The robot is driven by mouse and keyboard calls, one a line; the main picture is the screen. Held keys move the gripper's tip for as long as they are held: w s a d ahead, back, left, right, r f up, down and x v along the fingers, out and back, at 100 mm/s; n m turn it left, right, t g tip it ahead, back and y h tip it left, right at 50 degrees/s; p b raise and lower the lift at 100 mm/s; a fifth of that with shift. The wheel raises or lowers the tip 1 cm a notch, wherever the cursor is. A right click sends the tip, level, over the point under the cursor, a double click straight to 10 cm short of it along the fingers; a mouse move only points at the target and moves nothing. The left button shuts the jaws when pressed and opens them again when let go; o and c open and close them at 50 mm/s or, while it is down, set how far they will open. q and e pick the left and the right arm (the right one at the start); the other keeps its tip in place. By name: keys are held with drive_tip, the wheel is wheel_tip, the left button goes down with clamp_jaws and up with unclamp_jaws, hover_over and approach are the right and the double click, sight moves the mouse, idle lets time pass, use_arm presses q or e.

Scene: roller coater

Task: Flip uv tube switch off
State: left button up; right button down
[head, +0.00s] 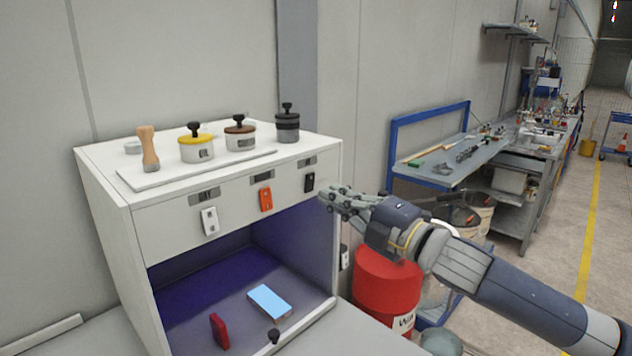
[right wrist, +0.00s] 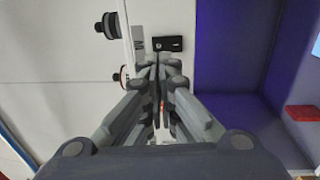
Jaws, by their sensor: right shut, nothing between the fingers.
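A white box cabinet (head: 107,220) has three rocker switches on its front panel: a white one (head: 209,221), an orange one (head: 265,200) and a black one (head: 310,182). Small labels sit above them, too small to read, so I cannot tell which is the UV tube switch. My right gripper (head: 326,197) is shut and empty, with its fingertips just right of the black switch in the head view. In the right wrist view the fingertips (right wrist: 160,66) point at the panel just below the black switch (right wrist: 168,43). Contact cannot be told. My left gripper is out of view.
The cabinet's open chamber glows violet and holds a light blue slab (head: 269,301) and a red block (head: 219,331). Several lidded jars, including a yellow-topped one (head: 196,144), and a wooden-handled roller (head: 149,149) stand on top. A red barrel (head: 387,285) stands right, below my arm.

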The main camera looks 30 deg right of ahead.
sight(302, 177)
drive_tip(key=shift+r+p+x, duration=0.2)
drive_tip(key=shift+p+x, duration=1.05)
drive_tip(key=shift+x, duration=0.7)
drive_tip(key=shift+w+a+f+p, duration=0.15)
drive_tip(key=shift+w+a+p, duration=0.2)
drive_tip(key=shift+w, duration=0.3)
drive_tip(key=shift+w+r+p, duration=0.2)
drive_tip(key=shift+r+p, duration=0.15)
drive_tip(key=shift+p, duration=0.15)
drive_tip(key=shift+f, duration=0.2)
